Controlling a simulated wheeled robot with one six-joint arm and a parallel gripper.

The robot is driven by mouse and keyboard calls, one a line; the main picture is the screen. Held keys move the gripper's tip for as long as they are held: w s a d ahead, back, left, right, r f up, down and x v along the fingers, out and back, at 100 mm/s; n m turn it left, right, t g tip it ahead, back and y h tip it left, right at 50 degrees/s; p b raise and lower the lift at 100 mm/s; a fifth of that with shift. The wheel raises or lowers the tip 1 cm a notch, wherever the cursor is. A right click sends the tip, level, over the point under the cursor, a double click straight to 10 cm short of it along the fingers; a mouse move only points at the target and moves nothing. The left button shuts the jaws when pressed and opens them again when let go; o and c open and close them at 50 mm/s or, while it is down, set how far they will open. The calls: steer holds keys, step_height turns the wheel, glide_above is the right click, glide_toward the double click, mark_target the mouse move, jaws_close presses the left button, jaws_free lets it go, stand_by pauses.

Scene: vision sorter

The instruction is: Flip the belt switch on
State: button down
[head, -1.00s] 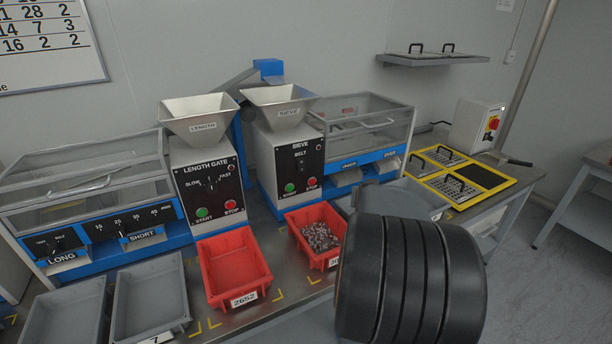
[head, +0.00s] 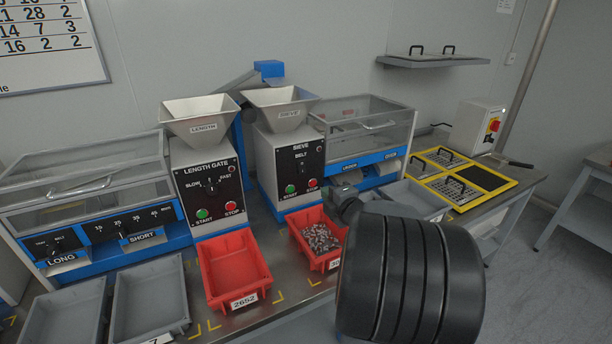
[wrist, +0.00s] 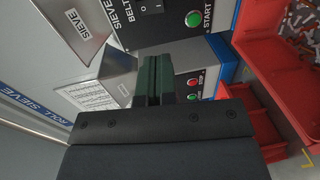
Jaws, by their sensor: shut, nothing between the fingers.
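The belt switch (head: 301,167) is a small dark switch below the word BELT on the black front panel of the sieve machine (head: 300,180). In the wrist view the switch (wrist: 151,8) shows at the top edge, partly cut off, with the green START button (wrist: 194,19) to its right. My gripper (wrist: 152,62) is shut and empty. Its dark green fingers point toward the machines, and in the picture they lie below the switch, apart from it. In the head view the fingers cannot be made out; a grey end part of my arm shows over the red tray's right side.
A red tray of small metal parts (head: 334,262) stands below the sieve panel, and an empty red tray (head: 258,288) is to its left. The length gate machine (head: 208,190) stands left of the sieve. Its hopper (head: 203,108) and the sieve's hopper (head: 287,97) rise above the panels.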

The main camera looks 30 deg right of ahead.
mark_target(303, 173)
steer(key=w, duration=0.4)
steer(key=w+d+f, duration=0.1)
steer(key=w, duration=0.4)
steer(key=w+d, duration=0.1)
steer(key=w, duration=0.3)
steer(key=shift+w+f, duration=0.35)
steer(key=shift+w, duration=0.05)
steer(key=f+b, duration=0.1)
steer(key=b, duration=0.2)
steer(key=shift+w, duration=0.15)
steer(key=shift+r+p, duration=0.4)
steer(key=shift+r, duration=0.1)
steer(key=shift+f, duration=0.15)
steer(key=s+a+f+b, duration=0.1)
steer(key=s, duration=1.2)
steer(key=shift+s+a+f+b, duration=0.3)
steer(key=shift+s+a+b, duration=0.05)
steer(key=shift+s+a, duration=0.05)
